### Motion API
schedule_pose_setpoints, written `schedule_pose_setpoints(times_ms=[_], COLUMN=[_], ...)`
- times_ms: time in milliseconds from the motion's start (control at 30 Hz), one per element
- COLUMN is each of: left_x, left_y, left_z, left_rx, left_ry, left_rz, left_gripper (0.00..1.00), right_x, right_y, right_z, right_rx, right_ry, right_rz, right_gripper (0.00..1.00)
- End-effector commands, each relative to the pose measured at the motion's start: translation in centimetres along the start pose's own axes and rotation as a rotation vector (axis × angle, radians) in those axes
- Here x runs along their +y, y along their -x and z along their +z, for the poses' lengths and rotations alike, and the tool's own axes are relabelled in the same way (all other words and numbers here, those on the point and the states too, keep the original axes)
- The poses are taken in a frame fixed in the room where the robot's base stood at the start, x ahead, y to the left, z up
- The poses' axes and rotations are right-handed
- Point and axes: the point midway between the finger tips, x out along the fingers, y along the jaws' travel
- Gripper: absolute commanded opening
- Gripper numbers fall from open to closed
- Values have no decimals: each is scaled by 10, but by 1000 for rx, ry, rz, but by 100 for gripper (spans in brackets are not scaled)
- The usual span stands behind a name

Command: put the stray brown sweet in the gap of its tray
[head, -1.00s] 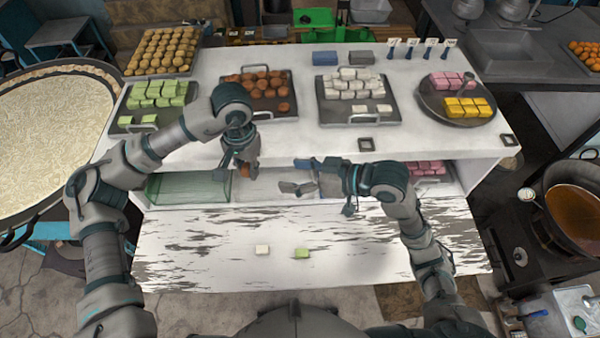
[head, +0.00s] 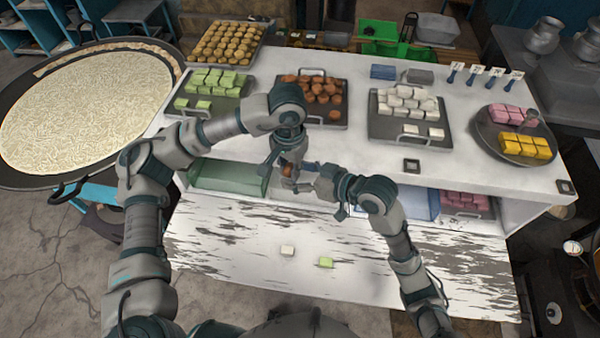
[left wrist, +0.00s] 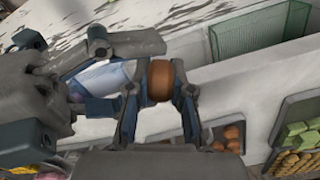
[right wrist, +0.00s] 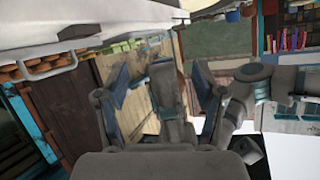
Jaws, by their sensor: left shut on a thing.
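The stray brown sweet (head: 288,170) is held between the fingers of my left gripper (head: 289,172), in front of the counter's front edge. The left wrist view shows the sweet (left wrist: 160,80) upright between both fingertips. My right gripper (head: 312,180) is close beside it on the right; its fingers stand apart in the right wrist view (right wrist: 165,90), with part of my left gripper seemingly between them. I cannot tell if they touch. The tray of brown sweets (head: 318,114) is on the counter behind my left gripper. My left arm hides its front left corner, and the gap is not clear.
A tray of green sweets (head: 236,92) is left of the brown tray and a tray of white sweets (head: 385,128) is right of it. A round plate (head: 490,143) holds pink and yellow sweets.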

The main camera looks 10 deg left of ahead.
Motion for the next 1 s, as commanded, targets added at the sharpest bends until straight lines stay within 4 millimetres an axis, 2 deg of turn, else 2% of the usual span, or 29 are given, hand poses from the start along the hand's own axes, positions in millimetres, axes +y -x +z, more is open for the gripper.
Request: schedule_pose_setpoints(times_ms=[33, 200, 233, 333, 367, 433, 467, 867, 1000], left_x=[0, 0, 0, 0, 0, 0, 0, 0, 0], left_y=[0, 0, 0, 0, 0, 0, 0, 0, 8], left_z=[0, 0, 0, 1, 1, 1, 1, 0, 0], left_rx=[0, -1, -1, -3, -3, -3, -3, -1, 2], left_ry=[0, -1, -1, -3, -3, -3, -3, -1, 0], left_rz=[0, 1, 1, 2, 1, 1, 1, 1, 1], left_gripper=[0, 0, 0, 0, 29, 47, 51, 51, 51], right_x=[0, 1, 1, 3, 3, 3, 3, 1, 0], right_y=[0, 0, 0, 0, 0, 0, 0, 0, 0], right_z=[0, 0, 0, 0, 0, 0, 0, 0, 0], right_rx=[0, -1, -1, -1, -1, -1, -1, 0, 0], right_ry=[0, -1, -1, -2, -2, -2, -2, 0, 0], right_rz=[0, 3, 4, 7, 8, 7, 7, 2, 1], right_gripper=[55, 12, 6, 6, 6, 6, 6, 6, 6])
